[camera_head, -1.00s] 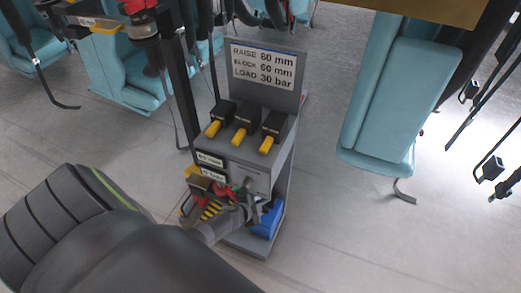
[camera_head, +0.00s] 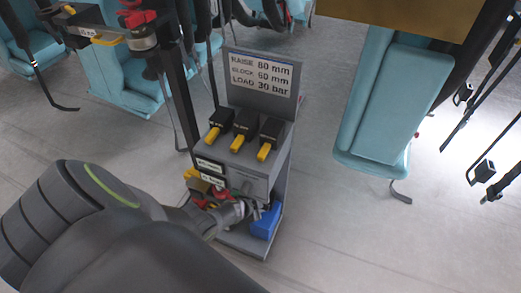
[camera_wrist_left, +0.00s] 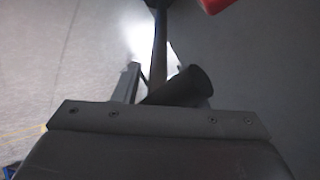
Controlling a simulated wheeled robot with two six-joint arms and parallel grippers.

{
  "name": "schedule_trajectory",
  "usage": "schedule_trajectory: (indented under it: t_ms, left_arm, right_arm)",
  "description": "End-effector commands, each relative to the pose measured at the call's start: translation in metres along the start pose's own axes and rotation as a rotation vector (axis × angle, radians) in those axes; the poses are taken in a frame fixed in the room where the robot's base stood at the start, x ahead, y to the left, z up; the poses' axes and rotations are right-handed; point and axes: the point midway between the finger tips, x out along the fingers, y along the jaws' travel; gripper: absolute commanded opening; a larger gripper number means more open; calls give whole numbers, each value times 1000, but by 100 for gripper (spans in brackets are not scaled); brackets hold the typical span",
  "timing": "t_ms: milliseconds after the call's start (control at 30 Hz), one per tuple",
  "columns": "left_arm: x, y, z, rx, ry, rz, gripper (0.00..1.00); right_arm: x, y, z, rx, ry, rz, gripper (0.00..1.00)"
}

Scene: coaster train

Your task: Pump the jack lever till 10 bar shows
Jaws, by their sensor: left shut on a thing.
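The grey jack cart (camera_head: 282,170) stands mid-picture in the head view, with a sign (camera_head: 262,76) reading RAISE 60 mm, BLOCK 60 mm, LOAD 30 bar. Two small displays (camera_head: 209,165) are on its front; their text is too small to read. My left gripper (camera_head: 240,210) is low at the cart's front, shut on what looks like the jack lever, mostly hidden there by the gripper. In the left wrist view a dark round handle end (camera_wrist_left: 185,86) shows just beyond the gripper body. My right gripper is in neither view.
Three black blocks with yellow tabs (camera_head: 240,128) sit on the cart top. A blue item (camera_head: 266,220) and red parts lie low on the cart. Teal seats (camera_head: 390,100) stand right and upper left. A dark post (camera_head: 180,80) rises beside the cart.

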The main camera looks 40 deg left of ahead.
Motion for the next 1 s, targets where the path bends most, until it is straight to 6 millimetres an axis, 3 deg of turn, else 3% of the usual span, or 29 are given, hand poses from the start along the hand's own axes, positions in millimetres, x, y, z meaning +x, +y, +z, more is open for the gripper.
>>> schedule_trajectory:
  t_ms: [433, 467, 567, 1000]
  left_arm:
    - [1, -3, -4, -12, 6, -4, 0]
    - [1, -3, -4, -12, 6, -4, 41]
    - [1, -2, -3, -10, 6, -3, 54]
    - [-7, -2, -2, -4, 1, 0, 57]
  right_arm:
    - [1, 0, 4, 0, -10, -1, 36]
    - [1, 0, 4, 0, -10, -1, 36]
    - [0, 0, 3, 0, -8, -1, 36]
    - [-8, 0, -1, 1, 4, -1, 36]
